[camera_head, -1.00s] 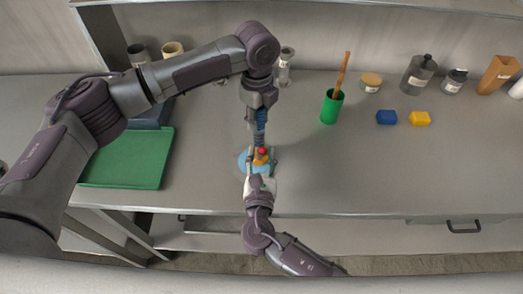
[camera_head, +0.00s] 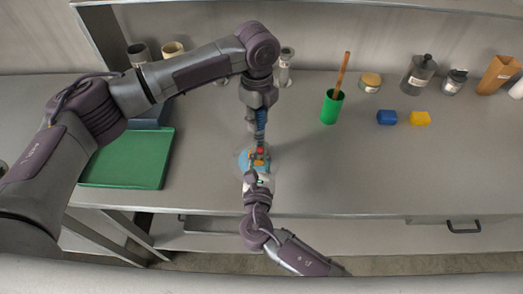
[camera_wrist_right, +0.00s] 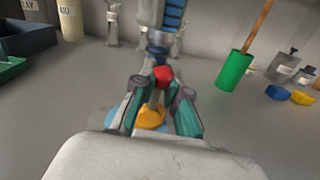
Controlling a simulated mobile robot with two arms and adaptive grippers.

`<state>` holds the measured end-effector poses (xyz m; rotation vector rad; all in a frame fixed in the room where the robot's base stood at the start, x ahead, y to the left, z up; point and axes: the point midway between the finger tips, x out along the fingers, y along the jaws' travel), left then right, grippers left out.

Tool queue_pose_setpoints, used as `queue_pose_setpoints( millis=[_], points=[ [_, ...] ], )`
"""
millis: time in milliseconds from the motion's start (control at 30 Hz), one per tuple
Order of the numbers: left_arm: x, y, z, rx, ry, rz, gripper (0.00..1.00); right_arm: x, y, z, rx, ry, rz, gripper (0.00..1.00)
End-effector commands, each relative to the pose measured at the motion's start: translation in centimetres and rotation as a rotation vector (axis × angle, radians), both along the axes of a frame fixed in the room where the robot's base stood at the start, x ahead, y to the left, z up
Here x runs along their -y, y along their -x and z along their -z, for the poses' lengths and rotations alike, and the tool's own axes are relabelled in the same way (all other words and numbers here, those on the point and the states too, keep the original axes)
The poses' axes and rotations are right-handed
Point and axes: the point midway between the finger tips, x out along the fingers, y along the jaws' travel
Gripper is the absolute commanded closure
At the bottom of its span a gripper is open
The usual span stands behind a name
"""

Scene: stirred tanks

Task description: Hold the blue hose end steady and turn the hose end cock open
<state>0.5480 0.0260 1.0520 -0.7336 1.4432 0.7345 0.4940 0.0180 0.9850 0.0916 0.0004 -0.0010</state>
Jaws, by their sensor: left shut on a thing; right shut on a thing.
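My left gripper (camera_head: 260,142) comes down from above. In the right wrist view, a blue ribbed part (camera_wrist_right: 173,14) shows at the left gripper's grey body, with a dark blue collar below it. I cannot clearly tell hose from gripper there. Just below are a red rounded part (camera_head: 260,150) and an orange-yellow part (camera_head: 260,161), which appear to belong to the cock. My right gripper (camera_wrist_right: 160,92) reaches in from the front, its teal-padded fingers on both sides of these parts, shut on the cock. The exact contact is partly hidden. A light blue round piece (camera_head: 243,160) lies beneath.
A green tray (camera_head: 130,160) lies at left. A green cup (camera_head: 331,107) with a wooden stick stands to the right. Blue (camera_head: 386,117) and yellow (camera_head: 420,118) blocks, jars and bottles stand further right. The front right of the bench is clear.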

Motion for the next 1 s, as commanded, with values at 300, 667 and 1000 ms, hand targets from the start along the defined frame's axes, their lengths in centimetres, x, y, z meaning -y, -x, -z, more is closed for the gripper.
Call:
queue_pose_setpoints(
  millis=[300,667,1000],
  points=[
    [-0.02,-0.01,0.00,0.001,-0.001,-0.001,1.00,-0.49,-0.01,-0.03,0.001,0.110,0.001,1.00],
    [-0.01,-0.01,0.00,0.000,0.000,0.000,1.00,-0.50,0.00,-0.05,0.001,0.108,0.000,0.60],
    [0.01,-0.01,0.00,0.000,0.000,0.000,1.00,-0.53,0.75,0.04,-0.002,0.106,-0.001,0.60]
  ],
)
